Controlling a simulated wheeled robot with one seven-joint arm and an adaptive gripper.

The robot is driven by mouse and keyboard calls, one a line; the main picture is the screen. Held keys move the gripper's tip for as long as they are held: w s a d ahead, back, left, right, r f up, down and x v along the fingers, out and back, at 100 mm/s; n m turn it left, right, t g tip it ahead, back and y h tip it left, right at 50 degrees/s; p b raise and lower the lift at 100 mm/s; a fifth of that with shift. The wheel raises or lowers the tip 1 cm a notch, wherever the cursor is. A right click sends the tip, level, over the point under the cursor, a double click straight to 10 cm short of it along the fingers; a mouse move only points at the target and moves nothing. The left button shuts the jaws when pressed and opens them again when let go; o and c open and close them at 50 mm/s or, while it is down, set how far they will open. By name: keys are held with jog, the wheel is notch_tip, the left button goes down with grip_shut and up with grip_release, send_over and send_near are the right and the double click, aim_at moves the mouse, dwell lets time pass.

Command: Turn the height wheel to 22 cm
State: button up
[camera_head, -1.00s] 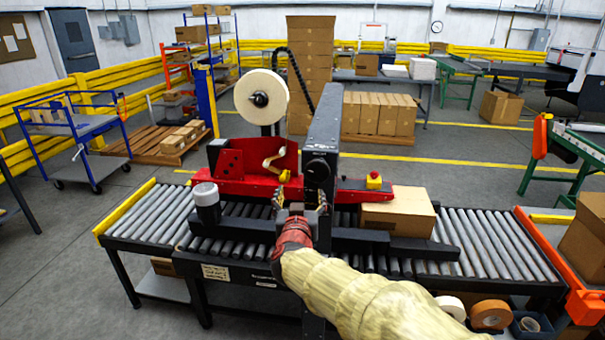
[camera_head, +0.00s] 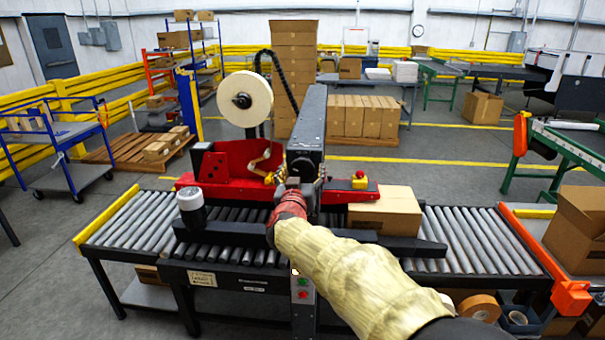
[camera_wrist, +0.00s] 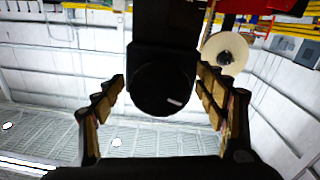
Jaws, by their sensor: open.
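The height wheel (camera_wrist: 162,88) is a round black knob with a short pale mark at its lower right. In the wrist view it is on a black housing, between the two fingers of my gripper (camera_wrist: 161,78). The fingers stand open, one on each side, with visible gaps to the wheel. In the head view my gripper (camera_head: 297,184) is at the front of the machine's black column (camera_head: 308,120), and the wheel is largely hidden there. I can read no height scale in either view.
A carton (camera_head: 385,212) sits on the roller conveyor (camera_head: 480,240) right of the column. A black-and-white cylinder (camera_head: 191,205) stands to the left. A red machine bed (camera_head: 225,172) and tape roll (camera_head: 245,98) are behind. A post with red and green buttons (camera_head: 303,290) stands below my arm.

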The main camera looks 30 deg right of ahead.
jog(key=c, duration=0.3)
jog(key=c, duration=0.8)
jog(key=shift+c, duration=0.4)
jog(key=shift+m, duration=0.3)
jog(key=m+b, duration=0.1)
jog(key=m, duration=0.1)
jog(key=shift+a+m, duration=0.1)
jog(key=shift+m, duration=0.3)
jog(key=m+b, duration=0.1)
jog(key=m, duration=0.2)
jog(key=shift+m+b, duration=0.3)
jog(key=shift+m, duration=0.1)
jog(key=m+b, duration=0.2)
jog(key=m, duration=0.2)
jog(key=shift+w, duration=0.1)
jog(key=shift+a+r+m+y+b, duration=0.1)
jog(key=shift+m+y+b, duration=0.2)
jog(key=shift+m+b, duration=0.8)
jog(key=shift+m, duration=0.4)
